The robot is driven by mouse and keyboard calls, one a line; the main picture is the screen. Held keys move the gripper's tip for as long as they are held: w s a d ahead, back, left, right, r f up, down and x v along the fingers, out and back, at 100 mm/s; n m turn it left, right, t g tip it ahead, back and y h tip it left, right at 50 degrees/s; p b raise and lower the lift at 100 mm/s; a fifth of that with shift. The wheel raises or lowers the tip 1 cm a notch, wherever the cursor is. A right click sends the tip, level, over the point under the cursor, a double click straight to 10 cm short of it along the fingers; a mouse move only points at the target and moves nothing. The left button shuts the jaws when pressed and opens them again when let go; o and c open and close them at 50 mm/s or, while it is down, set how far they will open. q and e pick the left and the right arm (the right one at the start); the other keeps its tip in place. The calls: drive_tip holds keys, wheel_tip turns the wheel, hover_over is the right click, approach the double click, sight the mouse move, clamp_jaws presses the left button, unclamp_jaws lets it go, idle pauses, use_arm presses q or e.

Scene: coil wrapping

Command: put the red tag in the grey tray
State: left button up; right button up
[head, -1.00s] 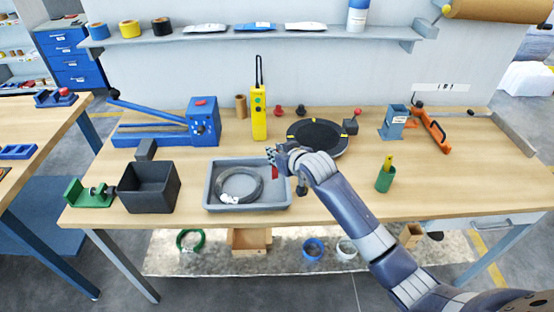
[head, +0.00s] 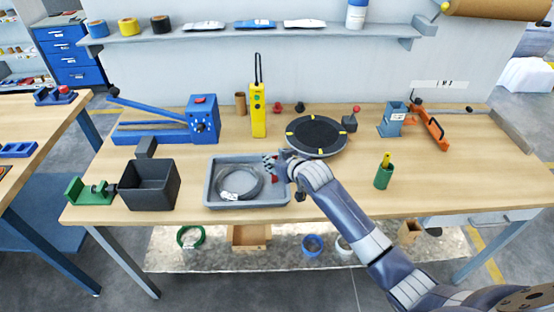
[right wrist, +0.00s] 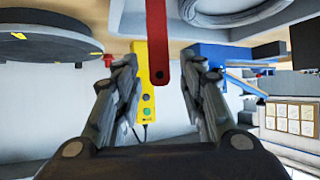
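The red tag (right wrist: 157,45) is a narrow red strip in the right wrist view. It lies in the gap between the two fingers of my right gripper (right wrist: 163,85), with space showing on both sides of it. The fingers stand apart. In the head view my right gripper (head: 271,166) is over the right part of the grey tray (head: 250,203), and only a little red shows by its fingers. The tray holds a coil of grey cable (head: 238,184) with a white label. My left gripper is not in view.
A dark open box (head: 150,190) and a green clamp (head: 88,190) stand left of the tray. A black turntable (head: 316,134) and a yellow pendant (head: 258,110) are behind. A green cup (head: 383,176) stands to the right. The front right of the workbench is clear.

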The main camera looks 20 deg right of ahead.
drive_tip(key=shift+r, duration=0.2)
drive_tip(key=b+v, duration=0.1)
drive_tip(key=v, duration=1.1)
